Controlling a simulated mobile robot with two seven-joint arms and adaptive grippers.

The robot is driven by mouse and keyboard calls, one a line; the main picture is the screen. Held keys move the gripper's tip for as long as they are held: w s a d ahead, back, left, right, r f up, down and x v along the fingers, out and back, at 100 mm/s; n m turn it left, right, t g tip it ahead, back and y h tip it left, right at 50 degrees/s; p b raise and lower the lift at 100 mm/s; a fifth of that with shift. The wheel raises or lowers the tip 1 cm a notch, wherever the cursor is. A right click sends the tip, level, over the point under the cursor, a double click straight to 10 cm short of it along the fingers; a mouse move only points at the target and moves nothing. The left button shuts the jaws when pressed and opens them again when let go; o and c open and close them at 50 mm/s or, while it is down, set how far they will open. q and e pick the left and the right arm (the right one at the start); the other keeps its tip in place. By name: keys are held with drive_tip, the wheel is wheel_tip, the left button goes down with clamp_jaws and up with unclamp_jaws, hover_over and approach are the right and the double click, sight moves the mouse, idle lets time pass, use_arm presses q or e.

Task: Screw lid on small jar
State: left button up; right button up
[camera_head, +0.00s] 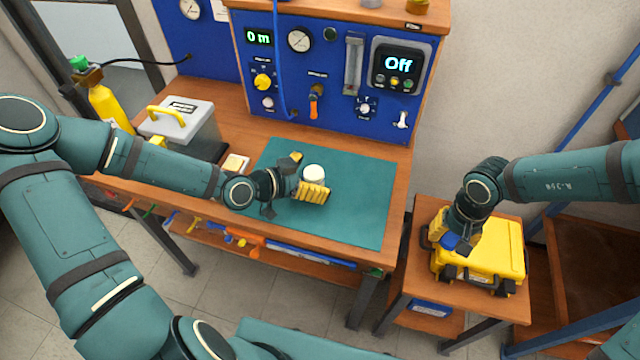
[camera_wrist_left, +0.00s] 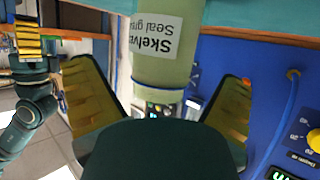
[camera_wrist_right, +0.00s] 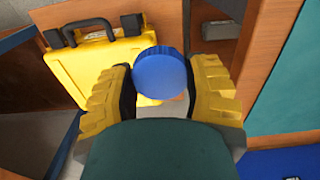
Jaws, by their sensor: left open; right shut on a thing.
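The small jar (camera_head: 314,172) stands on the green mat with a pale top and no lid on it. In the left wrist view the jar (camera_wrist_left: 165,45) is pale green with a white label and sits between the fingers. My left gripper (camera_head: 305,178) is open around the jar, with a gap visible on each side in the wrist view. My right gripper (camera_wrist_right: 160,85) is shut on the round blue lid (camera_wrist_right: 160,73). In the head view it holds the lid (camera_head: 455,243) above the yellow case, off to the right of the workbench.
The yellow case (camera_head: 490,255) lies on a small side table (camera_head: 510,305). The green mat (camera_head: 365,215) is otherwise clear. A blue instrument panel (camera_head: 335,100) stands behind it. A grey box with a yellow handle (camera_head: 185,122) and a yellow bottle (camera_head: 108,108) are at the left.

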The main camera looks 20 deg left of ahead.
use_arm(q)
drive_tip(key=c, duration=1.5)
drive_tip(key=shift+r, duration=0.15)
